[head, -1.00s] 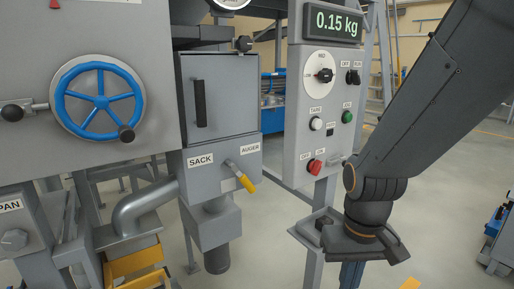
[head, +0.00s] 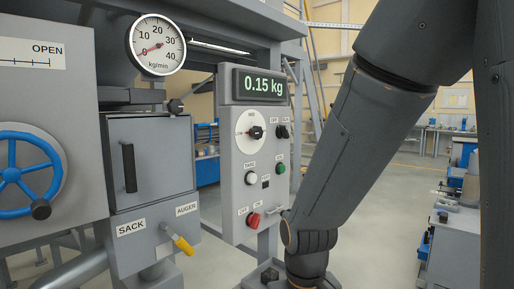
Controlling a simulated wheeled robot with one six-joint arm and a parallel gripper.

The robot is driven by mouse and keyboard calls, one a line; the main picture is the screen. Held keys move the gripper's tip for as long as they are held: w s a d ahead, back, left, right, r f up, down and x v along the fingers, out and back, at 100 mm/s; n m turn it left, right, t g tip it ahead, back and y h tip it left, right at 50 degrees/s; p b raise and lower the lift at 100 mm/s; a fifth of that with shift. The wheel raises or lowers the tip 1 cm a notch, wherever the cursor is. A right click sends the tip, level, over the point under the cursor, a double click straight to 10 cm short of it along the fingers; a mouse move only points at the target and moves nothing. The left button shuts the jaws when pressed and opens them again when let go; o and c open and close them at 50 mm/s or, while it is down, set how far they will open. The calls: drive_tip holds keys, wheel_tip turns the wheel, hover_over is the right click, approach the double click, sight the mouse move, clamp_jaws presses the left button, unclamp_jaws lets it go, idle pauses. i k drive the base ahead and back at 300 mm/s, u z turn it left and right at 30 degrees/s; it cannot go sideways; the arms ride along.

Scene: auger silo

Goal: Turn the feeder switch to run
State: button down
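The control panel (head: 236,190) stands upright in the middle of the head view, below a display (head: 261,85) reading 0.15 kg. A small black switch (head: 282,131) sits at its upper right under two small labels. They look like OFF and RUN, with OFF on the left. I cannot tell which way the switch points. My gripper (head: 275,277) is at the bottom edge, below and right of the panel, apart from the switch. It is mostly cut off by the frame, so its fingers cannot be judged.
The panel also has a round dial with a black knob (head: 256,132), a white button (head: 251,178), a green button (head: 280,168) and a red knob (head: 253,220). A yellow-tipped lever (head: 182,244) and a blue handwheel (head: 14,173) are at left.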

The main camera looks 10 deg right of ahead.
sight(283, 132)
drive_tip(key=u, duration=0.05)
drive_tip(key=k, duration=1.1)
drive_tip(key=z, duration=0.75)
drive_tip(key=i, duration=1.1)
drive_tip(key=u, duration=0.65)
